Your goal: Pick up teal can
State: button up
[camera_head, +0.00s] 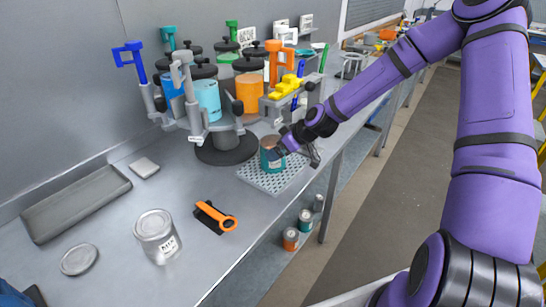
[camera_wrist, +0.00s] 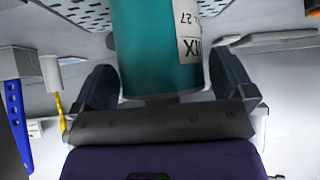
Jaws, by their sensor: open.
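The teal can (camera_head: 270,156) stands upright on a perforated grey mat (camera_head: 279,180) near the table's front edge. In the wrist view the teal can (camera_wrist: 156,45) fills the space between the two fingers, its white label at the right. My gripper (camera_head: 290,150) reaches it from the right, and its fingers lie to either side of it. In the wrist view my gripper (camera_wrist: 165,85) is open, with a small gap visible between the can and the fingers.
An agitator stand (camera_head: 225,150) with several canisters is close behind the can. An orange-handled tool (camera_head: 215,216), a silver can (camera_head: 156,235), a lid (camera_head: 79,259) and a grey tray (camera_head: 76,202) lie to the left. More cans (camera_head: 291,238) stand on the lower shelf.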

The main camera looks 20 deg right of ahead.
jog(key=shift+x, duration=0.75)
jog(key=shift+c, duration=0.2)
jog(key=c, duration=0.9)
jog(key=shift+r, duration=0.15)
